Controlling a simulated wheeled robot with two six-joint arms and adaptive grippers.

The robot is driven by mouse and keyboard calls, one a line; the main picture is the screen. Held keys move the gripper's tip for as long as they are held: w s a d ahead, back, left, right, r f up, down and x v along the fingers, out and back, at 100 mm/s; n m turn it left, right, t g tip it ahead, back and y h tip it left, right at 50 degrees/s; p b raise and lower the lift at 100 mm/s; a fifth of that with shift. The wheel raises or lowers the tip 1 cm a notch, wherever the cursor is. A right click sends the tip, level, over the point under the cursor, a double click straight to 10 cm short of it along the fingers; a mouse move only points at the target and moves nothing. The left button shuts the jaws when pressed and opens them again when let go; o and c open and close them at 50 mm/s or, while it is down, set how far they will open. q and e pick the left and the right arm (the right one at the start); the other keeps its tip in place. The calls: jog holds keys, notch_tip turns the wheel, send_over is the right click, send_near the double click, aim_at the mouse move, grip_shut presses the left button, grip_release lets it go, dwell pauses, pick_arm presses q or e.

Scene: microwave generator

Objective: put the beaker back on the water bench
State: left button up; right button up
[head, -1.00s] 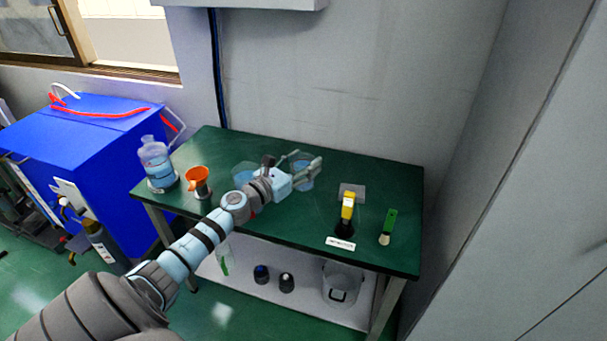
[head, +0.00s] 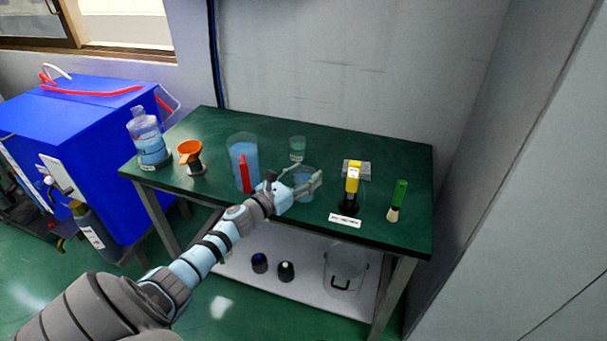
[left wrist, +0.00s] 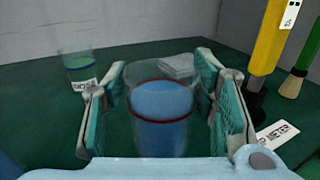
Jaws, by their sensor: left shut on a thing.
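My right gripper is not in view.
On the bench stand a large pitcher (head: 240,148) with a red handle, a small labelled green-liquid beaker (head: 297,147), an orange funnel (head: 189,149), a water bottle (head: 146,136), a yellow meter (head: 353,178) and a green brush (head: 398,198).

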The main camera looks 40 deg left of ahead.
aim_at(296, 181)
pick_arm(q)
jog(key=o, duration=1.5)
jog(key=shift+f, duration=0.1)
jog(key=shift+r, duration=0.2)
jog(key=s, duration=0.4)
jog(key=shift+a+f+b, duration=0.1)
jog(key=shift+f+b, duration=0.05)
jog(key=shift+b, duration=0.25)
jog(key=s+p, duration=0.1)
jog(key=s, duration=0.1)
jog(key=s+p, duration=0.2)
jog(key=s, duration=0.1)
jog(key=s+p, duration=0.2)
jog(key=s, duration=0.1)
jog(key=shift+a, duration=0.25)
